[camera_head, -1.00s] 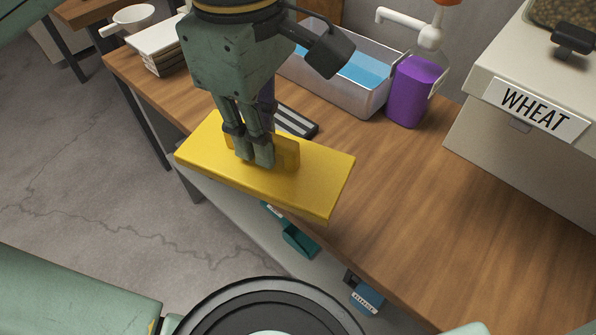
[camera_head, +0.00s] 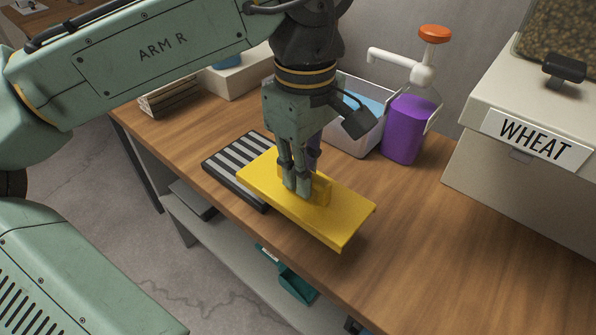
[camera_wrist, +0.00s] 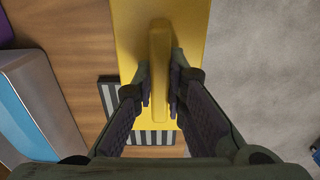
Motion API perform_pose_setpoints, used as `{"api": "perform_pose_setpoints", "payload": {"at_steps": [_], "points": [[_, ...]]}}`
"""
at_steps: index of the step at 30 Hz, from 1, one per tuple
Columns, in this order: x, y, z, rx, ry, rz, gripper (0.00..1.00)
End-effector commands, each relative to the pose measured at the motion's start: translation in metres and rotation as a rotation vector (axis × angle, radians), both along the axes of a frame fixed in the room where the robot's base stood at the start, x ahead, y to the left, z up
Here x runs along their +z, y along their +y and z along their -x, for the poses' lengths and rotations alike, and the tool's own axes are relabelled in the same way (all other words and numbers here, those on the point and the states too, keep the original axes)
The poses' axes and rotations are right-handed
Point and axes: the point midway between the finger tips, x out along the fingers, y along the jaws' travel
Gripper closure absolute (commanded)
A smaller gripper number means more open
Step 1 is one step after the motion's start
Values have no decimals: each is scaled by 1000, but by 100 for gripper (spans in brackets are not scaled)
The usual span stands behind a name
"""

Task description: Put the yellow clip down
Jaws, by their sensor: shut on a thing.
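The yellow clip (camera_head: 335,226) is a broad flat yellow piece with a raised grip ridge on top. My gripper (camera_head: 297,188) is shut on this ridge from above. The clip is over the front part of the wooden bench (camera_head: 440,235); whether it touches the bench I cannot tell. In the wrist view the clip (camera_wrist: 190,30) runs up the middle, with my gripper's fingers (camera_wrist: 160,88) on both sides of its ridge. The wrist view shows grey floor to the right of the clip.
A black-and-white striped rack (camera_head: 222,163) lies partly behind the clip. A metal basin (camera_head: 355,135) with blue content and a purple pump bottle (camera_head: 405,130) stand behind. A bin labelled WHEAT (camera_head: 480,165) is at right. A teal holder (camera_head: 296,285) is below the bench edge.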

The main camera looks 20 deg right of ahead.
Motion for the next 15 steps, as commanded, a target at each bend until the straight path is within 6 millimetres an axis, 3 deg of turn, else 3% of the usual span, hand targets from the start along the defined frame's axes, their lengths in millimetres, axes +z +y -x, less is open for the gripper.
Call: {"api": "perform_pose_setpoints", "payload": {"at_steps": [8,15], "points": [[-2,0,-28,2,1,1,100],[-36,0,-26,0,0,0,100]]}}
